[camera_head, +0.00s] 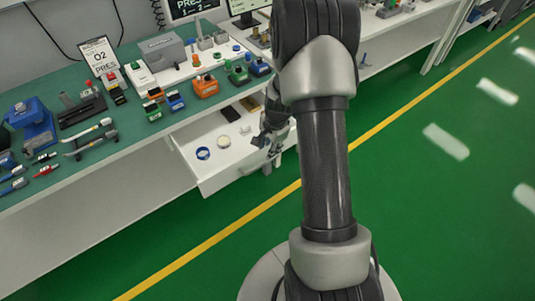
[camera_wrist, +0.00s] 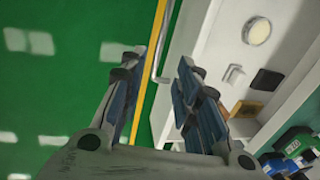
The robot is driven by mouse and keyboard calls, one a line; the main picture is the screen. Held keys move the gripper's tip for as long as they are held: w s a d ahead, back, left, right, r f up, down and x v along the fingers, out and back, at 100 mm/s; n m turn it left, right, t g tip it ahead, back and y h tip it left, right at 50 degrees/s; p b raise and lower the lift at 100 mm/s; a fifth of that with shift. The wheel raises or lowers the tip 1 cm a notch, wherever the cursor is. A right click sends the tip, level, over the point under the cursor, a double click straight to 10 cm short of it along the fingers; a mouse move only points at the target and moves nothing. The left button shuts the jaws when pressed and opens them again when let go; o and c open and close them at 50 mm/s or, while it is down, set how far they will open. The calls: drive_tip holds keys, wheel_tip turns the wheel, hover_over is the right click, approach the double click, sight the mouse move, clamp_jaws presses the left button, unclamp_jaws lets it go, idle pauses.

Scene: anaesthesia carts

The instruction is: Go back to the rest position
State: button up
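My gripper (camera_head: 270,135) is at the front right side of an open white drawer (camera_head: 215,178), partly hidden by my own arm in the head view. In the wrist view my gripper (camera_wrist: 158,70) has its two blue-padded fingers apart, with nothing held between them. The drawer's front edge and a grey bar handle (camera_wrist: 161,45) lie just beyond the fingers. I cannot tell whether a finger touches the handle.
The drawer holds a blue ring (camera_head: 203,153), a cream round item (camera_head: 223,142) and a dark block (camera_head: 230,114). The green-topped bench (camera_head: 128,125) above carries several devices. The green floor (camera_head: 440,200) at the right is clear.

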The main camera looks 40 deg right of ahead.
drive_tip(key=shift+s+r, duration=0.25)
drive_tip(key=shift+r, duration=0.9)
drive_tip(key=s+a+r+n+t, duration=0.1)
drive_tip(key=s+a+r+n, duration=0.25)
drive_tip(key=a+r, duration=0.45)
drive_tip(key=s+a+r+n, duration=0.2)
drive_tip(key=a+r+n, duration=0.3)
drive_tip(key=r, duration=0.7)
drive_tip(key=s+a+r+n, duration=0.3)
drive_tip(key=s+a+n, duration=0.1)
drive_tip(key=s, duration=0.5)
drive_tip(key=s+a+r+n+t, duration=0.1)
drive_tip(key=s+a+r+n, duration=0.2)
drive_tip(key=s, duration=0.5)
drive_tip(key=shift+s+a+r+n, duration=0.4)
drive_tip(key=shift+r+n, duration=0.2)
drive_tip(key=shift+n, duration=0.45)
